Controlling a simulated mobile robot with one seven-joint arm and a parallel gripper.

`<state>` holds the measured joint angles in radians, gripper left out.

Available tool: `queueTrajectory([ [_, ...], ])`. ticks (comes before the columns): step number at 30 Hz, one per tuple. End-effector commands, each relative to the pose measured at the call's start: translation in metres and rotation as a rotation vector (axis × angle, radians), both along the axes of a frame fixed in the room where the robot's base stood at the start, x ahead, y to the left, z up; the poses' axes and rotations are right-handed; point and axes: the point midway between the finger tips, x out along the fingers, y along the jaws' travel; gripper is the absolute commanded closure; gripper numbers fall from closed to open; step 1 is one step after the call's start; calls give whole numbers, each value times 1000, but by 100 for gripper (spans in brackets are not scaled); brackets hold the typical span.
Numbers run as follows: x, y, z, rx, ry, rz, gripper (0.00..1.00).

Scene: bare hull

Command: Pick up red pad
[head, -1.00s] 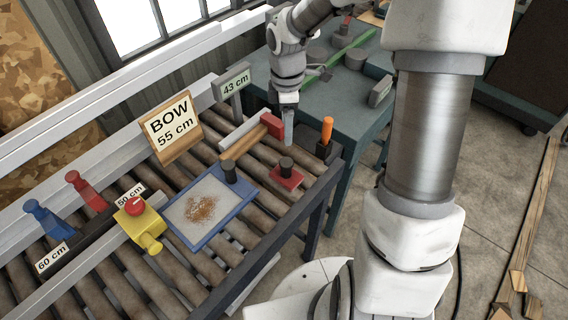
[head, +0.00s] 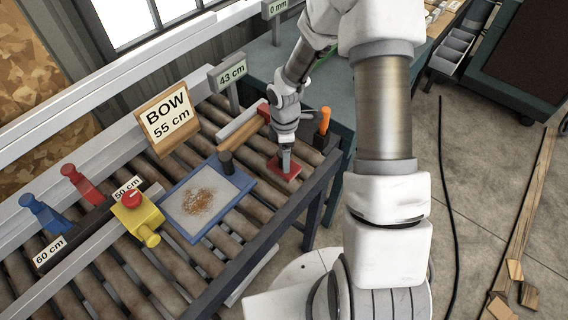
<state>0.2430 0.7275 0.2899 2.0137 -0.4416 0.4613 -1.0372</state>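The red pad (head: 293,172) lies on the rollers near the right end of the roller conveyor (head: 110,258). It is a flat red plate; its dark upright knob, seen a second ago, is now hidden by my gripper. My gripper (head: 286,166) points down right over the middle of the pad, with its tip at the knob's place. The fingers are small and seen edge-on, so whether they are apart or closed on the knob does not show. The pad looks flat on the rollers.
A blue-framed tray (head: 236,184) with brown grains lies left of the pad. A red-headed mallet (head: 241,127) lies behind. An orange-handled tool (head: 324,121) stands in a dark holder to the right. A yellow block with a red button (head: 137,216) is further left.

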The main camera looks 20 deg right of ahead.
Motion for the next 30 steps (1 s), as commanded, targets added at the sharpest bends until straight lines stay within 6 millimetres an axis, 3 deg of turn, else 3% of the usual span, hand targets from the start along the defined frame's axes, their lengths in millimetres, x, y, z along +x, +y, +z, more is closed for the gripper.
queueTrajectory([
  [4, 0, 0, -14, 1, 0, 0, 21],
  [12, 1, 0, -16, 0, -1, -1, 23],
  [25, 1, 0, -15, 0, -1, 0, 100],
  [30, 1, 0, -15, 0, -2, 0, 100],
])
